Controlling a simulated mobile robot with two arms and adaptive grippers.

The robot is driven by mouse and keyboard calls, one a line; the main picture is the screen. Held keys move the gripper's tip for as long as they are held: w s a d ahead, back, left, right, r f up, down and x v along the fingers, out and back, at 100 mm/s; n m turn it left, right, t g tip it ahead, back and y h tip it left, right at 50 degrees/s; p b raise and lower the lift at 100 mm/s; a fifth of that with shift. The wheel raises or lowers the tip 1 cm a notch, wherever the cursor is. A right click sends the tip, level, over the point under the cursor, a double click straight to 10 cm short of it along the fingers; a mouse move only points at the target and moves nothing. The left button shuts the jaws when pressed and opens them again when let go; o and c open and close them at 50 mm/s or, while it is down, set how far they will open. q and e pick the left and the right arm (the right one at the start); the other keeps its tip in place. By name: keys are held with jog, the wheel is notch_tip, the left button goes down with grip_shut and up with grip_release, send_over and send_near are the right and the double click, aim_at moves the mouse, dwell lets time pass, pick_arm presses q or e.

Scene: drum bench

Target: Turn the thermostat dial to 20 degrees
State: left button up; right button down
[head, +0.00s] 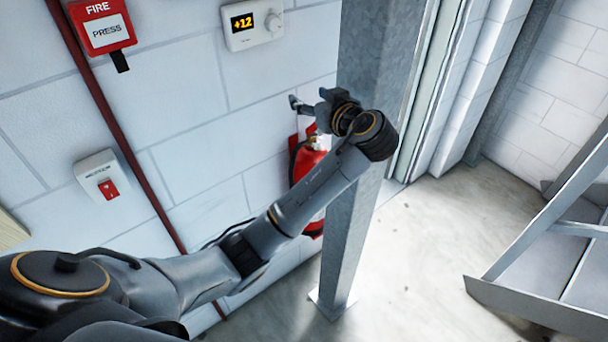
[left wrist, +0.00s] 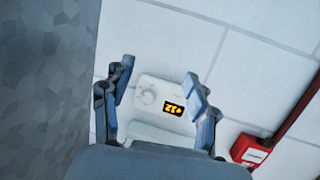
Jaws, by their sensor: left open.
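The thermostat (head: 253,37) is a white box high on the white wall in the head view. Its display (head: 242,22) reads +12, and its round white dial (head: 273,21) sits to the right of the display. My left gripper (head: 306,104) is below and to the right of the thermostat, apart from it. In the left wrist view the thermostat appears upside down between the open fingers of the gripper (left wrist: 159,72), with the dial (left wrist: 147,96) left of the display (left wrist: 174,108). The fingers hold nothing. My right gripper is not in view.
A grey metal column (head: 352,220) stands right beside my left forearm. A red fire extinguisher (head: 304,165) is behind the arm. A red fire alarm box (head: 101,25), a red pipe (head: 125,160) and a white switch box with a red switch (head: 103,178) are on the wall.

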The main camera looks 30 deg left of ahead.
pick_arm(q)
jog(key=s+d+f+m+h, duration=0.1)
jog(key=s+f, duration=0.3)
jog(key=f, duration=0.4)
jog(key=s+d+f+m+g+h, duration=0.1)
jog(key=s+f+m+h, duration=0.2)
jog(key=f, duration=0.4)
jog(key=shift+s+d+f+m+h, duration=0.25)
jog(key=shift+s+f+m+h, duration=0.1)
jog(key=shift+m+h, duration=0.25)
